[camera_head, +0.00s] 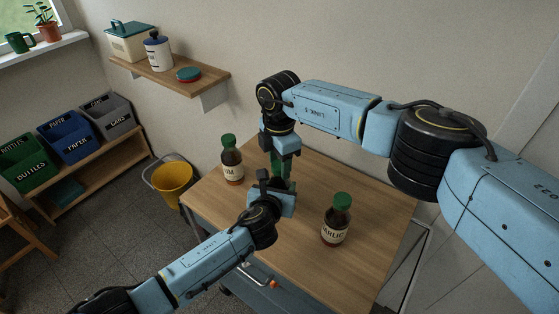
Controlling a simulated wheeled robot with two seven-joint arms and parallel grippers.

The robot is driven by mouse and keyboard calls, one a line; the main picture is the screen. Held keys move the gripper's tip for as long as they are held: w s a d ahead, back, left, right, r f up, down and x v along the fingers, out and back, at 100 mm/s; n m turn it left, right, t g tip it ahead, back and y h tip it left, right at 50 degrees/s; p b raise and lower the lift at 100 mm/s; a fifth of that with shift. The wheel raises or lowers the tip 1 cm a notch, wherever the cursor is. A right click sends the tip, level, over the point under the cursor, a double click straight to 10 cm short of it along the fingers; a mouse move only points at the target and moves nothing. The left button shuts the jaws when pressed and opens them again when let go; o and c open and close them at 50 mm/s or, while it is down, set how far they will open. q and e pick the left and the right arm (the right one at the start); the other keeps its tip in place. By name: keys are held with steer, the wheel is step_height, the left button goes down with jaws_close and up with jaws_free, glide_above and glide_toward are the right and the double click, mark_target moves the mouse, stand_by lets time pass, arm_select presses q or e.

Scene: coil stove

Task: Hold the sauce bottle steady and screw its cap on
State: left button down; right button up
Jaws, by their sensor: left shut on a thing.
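My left gripper (278,194) is shut over the middle of the table, around what appears to be the sauce bottle. The gripper and wrist hide most of that bottle. A green part (285,183) shows just behind and above the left gripper; I cannot tell whether it is bottle or cap. My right gripper (283,165) points down directly above this green part, close to it. Its fingertips are too small and overlapped to show whether they are open or shut on the cap.
A brown bottle with a green cap (232,162) stands left of the grippers, and a similar labelled bottle (336,222) stands to the right. A wall shelf (180,80) and yellow bucket (172,178) lie beyond on the left.

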steer(key=shift+o, duration=0.8)
steer(key=shift+r, duration=2.3)
steer(key=shift+n, duration=0.3)
steer(key=shift+c, duration=0.4)
steer(key=n, duration=0.3)
steer(key=r+n, duration=0.1)
steer(key=n, duration=0.1)
steer(key=shift+a+n, duration=0.2)
steer(key=shift+n, duration=0.2)
steer(key=n, duration=0.5)
steer(key=shift+s+r, duration=0.1)
steer(key=shift+r, duration=0.25)
steer(key=n, duration=0.5)
steer(key=shift+r+n, duration=0.4)
steer(key=n, duration=0.3)
steer(key=r+n, duration=0.1)
steer(key=n, duration=0.2)
steer(key=shift+d, duration=0.2)
